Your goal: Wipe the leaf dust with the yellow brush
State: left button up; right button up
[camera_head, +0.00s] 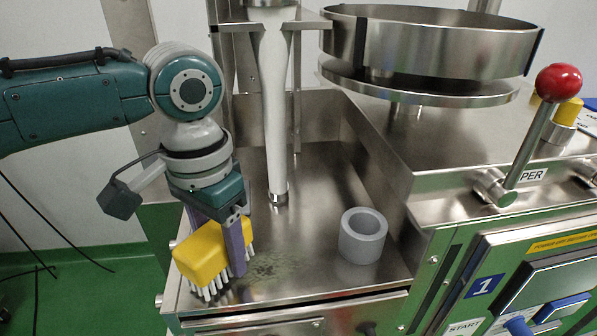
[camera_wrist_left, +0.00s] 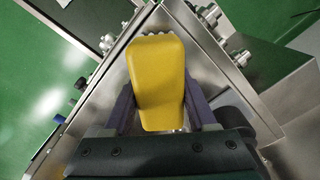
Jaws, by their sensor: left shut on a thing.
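The yellow brush (camera_head: 203,254) has a yellow block body and pale bristles pointing down. My left gripper (camera_head: 228,245) is shut on it at the left front of the steel tray (camera_head: 325,185). In the left wrist view the brush (camera_wrist_left: 156,80) sits between the two purple fingers of the left gripper (camera_wrist_left: 157,100). The bristles are at or just above the tray; I cannot tell which. The leaf dust (camera_head: 275,268) is a dark greenish patch on the tray, just right of the brush. My right gripper is not in view.
A grey ring-shaped cup (camera_head: 362,236) stands on the tray right of the dust. A pale vertical tube (camera_head: 275,110) comes down behind it. A round steel hopper (camera_head: 430,45) and a red-knobbed lever (camera_head: 558,83) are at the right. The tray has a raised right wall.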

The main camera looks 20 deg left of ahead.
pick_arm(q)
jog(key=shift+f, duration=0.45)
